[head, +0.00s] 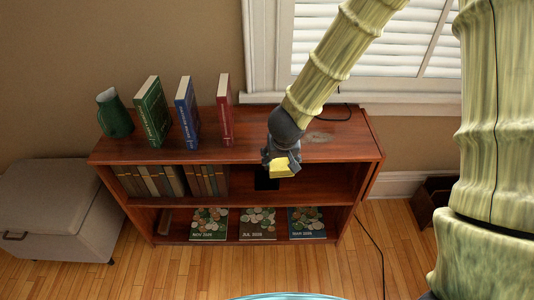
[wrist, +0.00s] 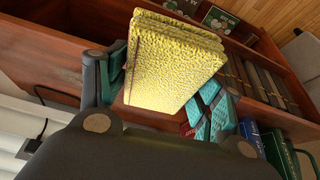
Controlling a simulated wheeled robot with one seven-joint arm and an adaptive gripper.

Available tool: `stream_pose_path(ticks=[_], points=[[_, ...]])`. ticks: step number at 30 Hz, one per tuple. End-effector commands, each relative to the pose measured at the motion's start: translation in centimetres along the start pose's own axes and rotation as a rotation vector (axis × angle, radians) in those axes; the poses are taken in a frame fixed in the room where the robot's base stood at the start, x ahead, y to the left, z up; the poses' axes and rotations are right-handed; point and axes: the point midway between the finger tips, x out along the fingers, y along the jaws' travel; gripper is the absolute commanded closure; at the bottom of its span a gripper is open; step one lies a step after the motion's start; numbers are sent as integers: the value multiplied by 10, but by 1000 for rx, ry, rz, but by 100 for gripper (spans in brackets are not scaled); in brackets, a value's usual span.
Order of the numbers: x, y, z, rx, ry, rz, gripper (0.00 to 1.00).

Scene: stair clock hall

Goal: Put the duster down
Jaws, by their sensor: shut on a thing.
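The duster is a yellow, rough-textured block (wrist: 170,60) held between the fingers of my gripper (wrist: 160,85) in the wrist view. In the head view the yellow duster (head: 284,167) shows below my gripper (head: 282,158), at the front edge of the bookcase top toward its right end. My gripper is shut on the duster. The wooden bookcase (head: 255,150) has a top board and two lower shelves. A greyish smudge (head: 318,137) lies on the top board, to the right of my gripper.
A green jug (head: 114,113) and upright green (head: 152,112), blue (head: 187,112) and red (head: 225,110) books stand on the top's left half. A black item (head: 266,180) is on the middle shelf. A cable (head: 340,112) lies near the window. A grey ottoman (head: 60,205) stands left.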

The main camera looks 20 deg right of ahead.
Motion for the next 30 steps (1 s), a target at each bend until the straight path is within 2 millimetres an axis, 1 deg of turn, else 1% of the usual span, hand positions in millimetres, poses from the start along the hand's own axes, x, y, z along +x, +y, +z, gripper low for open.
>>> stream_pose_path(ticks=[1, 3, 21, 23, 26, 30], points=[[8, 1, 1, 12, 4, 1, 64], [9, 3, 0, 25, 4, 3, 64], [6, 5, -4, 53, 3, 3, 64], [8, 4, -8, 53, 3, 3, 64], [14, 1, -21, 54, 4, 3, 64], [27, -4, -46, 54, 4, 4, 64]])
